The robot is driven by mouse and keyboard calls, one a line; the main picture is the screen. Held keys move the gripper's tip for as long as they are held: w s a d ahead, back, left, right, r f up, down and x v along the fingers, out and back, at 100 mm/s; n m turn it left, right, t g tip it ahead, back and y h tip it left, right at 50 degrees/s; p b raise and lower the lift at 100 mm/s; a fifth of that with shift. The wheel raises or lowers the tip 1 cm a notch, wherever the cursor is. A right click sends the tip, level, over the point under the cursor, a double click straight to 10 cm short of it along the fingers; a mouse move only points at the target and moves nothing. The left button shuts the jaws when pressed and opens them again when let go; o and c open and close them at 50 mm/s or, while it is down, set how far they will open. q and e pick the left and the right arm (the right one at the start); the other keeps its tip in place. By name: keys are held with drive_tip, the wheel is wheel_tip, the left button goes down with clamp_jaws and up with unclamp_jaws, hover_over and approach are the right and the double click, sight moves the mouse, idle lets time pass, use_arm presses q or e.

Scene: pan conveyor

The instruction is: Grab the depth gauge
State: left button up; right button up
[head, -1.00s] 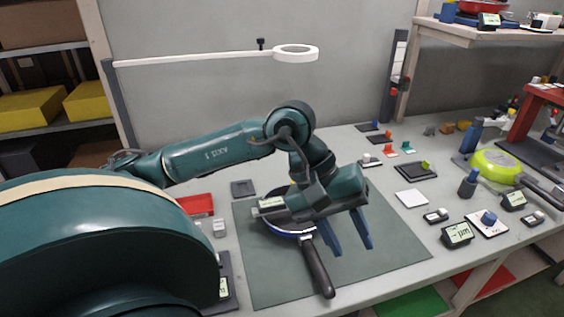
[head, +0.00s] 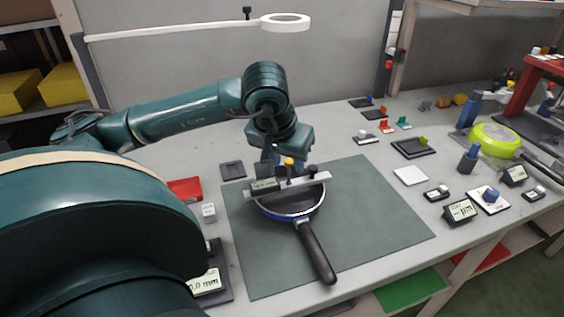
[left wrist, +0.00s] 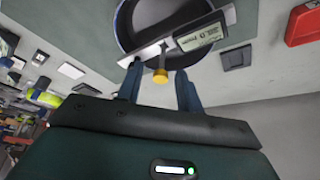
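The depth gauge (head: 312,182) is a pale metal bar with a small display, dark knobs and a yellow-topped stem. It lies across the rim of a blue-sided dark frying pan (head: 290,214). My left gripper (head: 275,160) is just behind the gauge, pointing down at it. In the left wrist view the gauge's bar and display (left wrist: 200,36) cross the pan. There my left gripper (left wrist: 158,85) is open, its blue fingers apart with the yellow knob (left wrist: 160,76) showing between them. Contact is not visible. My right gripper is not in view.
The pan sits on a dark green mat (head: 370,220), its handle toward the front. A red tray (head: 185,189) and a display unit (head: 208,282) are at left. Several small gauges and blocks stand at right, with a lime-green pan (head: 495,141). The mat's right side is clear.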

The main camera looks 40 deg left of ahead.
sight(289, 180)
use_arm(q)
drive_tip(key=x, duration=0.5)
drive_tip(key=shift+w+a+r, duration=0.1)
drive_tip(key=shift+w+a, duration=0.1)
drive_tip(key=shift+c, duration=0.4)
clamp_jaws()
